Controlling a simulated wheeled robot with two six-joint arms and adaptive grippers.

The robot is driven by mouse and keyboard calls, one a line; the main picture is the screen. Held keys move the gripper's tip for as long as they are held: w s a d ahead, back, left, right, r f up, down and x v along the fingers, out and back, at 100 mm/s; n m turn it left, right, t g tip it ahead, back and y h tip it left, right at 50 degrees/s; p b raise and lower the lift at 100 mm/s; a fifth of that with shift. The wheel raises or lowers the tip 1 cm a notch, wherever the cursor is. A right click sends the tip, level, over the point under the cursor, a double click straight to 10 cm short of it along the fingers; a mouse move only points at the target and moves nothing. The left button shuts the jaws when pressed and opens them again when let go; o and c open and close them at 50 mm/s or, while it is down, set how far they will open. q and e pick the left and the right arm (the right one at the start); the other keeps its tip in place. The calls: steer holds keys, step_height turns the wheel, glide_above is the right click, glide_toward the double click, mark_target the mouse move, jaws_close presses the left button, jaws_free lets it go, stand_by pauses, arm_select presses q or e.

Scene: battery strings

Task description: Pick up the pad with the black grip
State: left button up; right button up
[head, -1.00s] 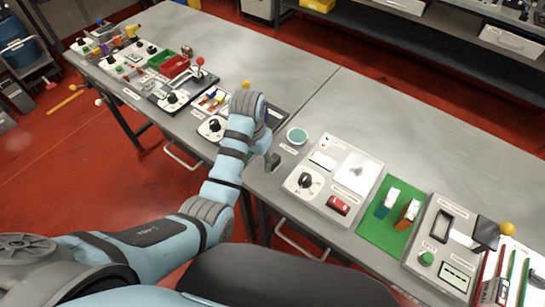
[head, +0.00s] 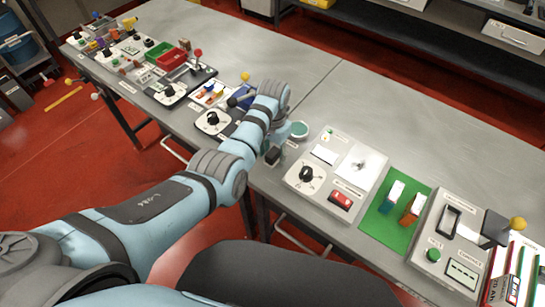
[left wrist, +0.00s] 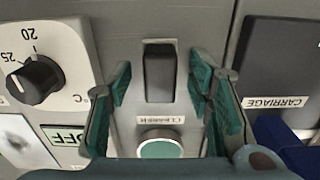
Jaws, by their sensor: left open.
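The pad's black grip (left wrist: 160,72) is a dark upright block on the grey table in the left wrist view, above a label reading CLEANER. It also shows as a small dark block (head: 272,156) near the front edge in the head view. My left gripper (left wrist: 159,85) is open, with one teal finger on each side of the grip and a gap on both sides. The pad's underside is hidden. In the head view my left arm hides most of this gripper. My right gripper is not in view.
A teal disc in a pale ring (left wrist: 160,146) sits close to the grip. A panel with a black dial (left wrist: 35,80) is on the left and a dark CARRIAGE plate (left wrist: 282,62) on the right. A green mat (head: 378,222) lies farther right. The table's back is clear.

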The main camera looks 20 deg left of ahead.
arm_select(q)
steer(key=shift+f, duration=0.35)
steer(key=shift+c, duration=0.4)
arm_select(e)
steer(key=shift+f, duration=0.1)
arm_select(q)
steer(key=shift+r, duration=0.1)
jaws_close()
